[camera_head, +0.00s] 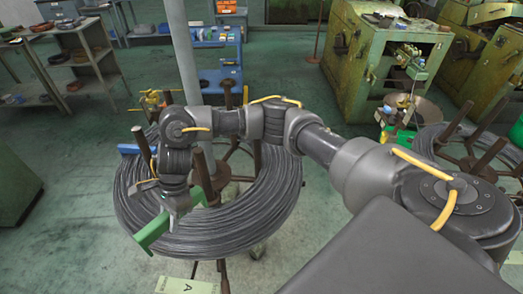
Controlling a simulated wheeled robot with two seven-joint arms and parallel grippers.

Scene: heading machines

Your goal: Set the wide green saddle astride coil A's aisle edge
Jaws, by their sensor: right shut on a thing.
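Coil A (270,215) is a thick ring of dark grey wire resting on a spider with brown upright posts. A pale floor label (187,286) with the letter A lies in front of it. My right gripper (176,208) reaches over the coil from the right and points down at its near left part. It is shut on the green saddle (152,232), whose bar slants across the coil's near left edge. Whether the saddle touches the wire cannot be told; the gripper hides part of it. My left gripper is not in view.
A blue piece (129,149) sits at the coil's left rim. A grey pole (183,50) rises behind the coil. A blue rack (218,60), a shelf (75,55) and green machines (380,60) stand behind. Another coil (470,150) is at right.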

